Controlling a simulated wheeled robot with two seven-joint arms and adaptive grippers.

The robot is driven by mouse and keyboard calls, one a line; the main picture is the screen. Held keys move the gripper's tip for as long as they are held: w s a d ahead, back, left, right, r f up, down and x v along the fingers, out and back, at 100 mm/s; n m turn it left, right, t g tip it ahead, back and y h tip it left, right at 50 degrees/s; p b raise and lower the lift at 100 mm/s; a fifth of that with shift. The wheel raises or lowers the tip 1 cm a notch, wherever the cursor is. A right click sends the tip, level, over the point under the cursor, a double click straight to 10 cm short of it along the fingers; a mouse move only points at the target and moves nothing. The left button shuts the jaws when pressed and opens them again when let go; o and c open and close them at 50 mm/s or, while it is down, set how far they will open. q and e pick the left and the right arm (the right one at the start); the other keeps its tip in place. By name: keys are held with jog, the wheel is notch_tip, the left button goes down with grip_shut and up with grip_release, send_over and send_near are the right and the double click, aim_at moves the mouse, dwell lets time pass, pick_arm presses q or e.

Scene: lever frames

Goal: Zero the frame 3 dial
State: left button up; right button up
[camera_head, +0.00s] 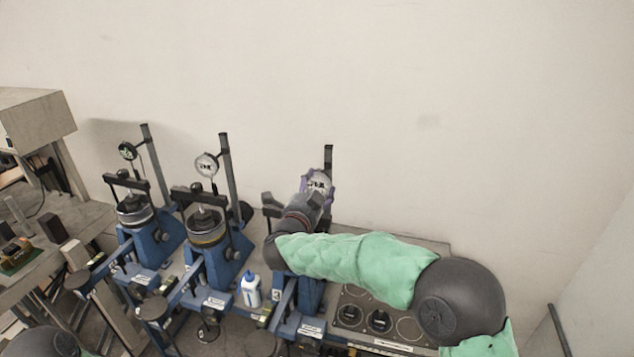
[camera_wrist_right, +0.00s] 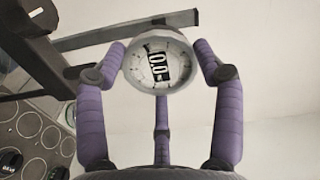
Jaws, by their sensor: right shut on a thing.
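The rightmost of three blue lever frames (camera_head: 308,294) is partly hidden behind my right arm; I take it as frame 3. Its round white dial (camera_head: 320,182) sits near the top of a dark upright post (camera_head: 328,156). In the right wrist view, the dial (camera_wrist_right: 158,66) faces the camera, with large dark digits that look like 0.0, turned sideways. My right gripper (camera_wrist_right: 162,52) has purple padded fingers shut on the dial's rim from both sides, and a third finger below it. My left gripper is not in view.
Two more blue lever frames (camera_head: 153,246) (camera_head: 215,262) with dials stand to the left. A white bottle with a blue cap (camera_head: 251,289) stands between the middle and right frames. A tray with round weights (camera_head: 379,320) lies right of the third frame. A plain wall is behind.

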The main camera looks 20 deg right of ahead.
jog(key=shift+w+a+n+p, duration=0.1)
jog(key=shift+a+n+p, duration=0.15)
jog(key=shift+n+p, duration=0.6)
jog(key=shift+a+f+n, duration=0.1)
jog(key=shift+f+n, duration=0.2)
jog(key=shift+n, duration=0.15)
jog(key=o, duration=1.1)
jog(key=shift+c, duration=0.2)
jog(key=shift+o, duration=0.4)
jog(key=shift+w+a+f, duration=0.1)
jog(key=shift+w+a, duration=0.1)
jog(key=shift+w, duration=0.05)
jog(key=shift+s+d, duration=0.2)
jog(key=shift+s, duration=0.05)
jog(key=v, duration=1.2)
jog(key=shift+w, duration=0.1)
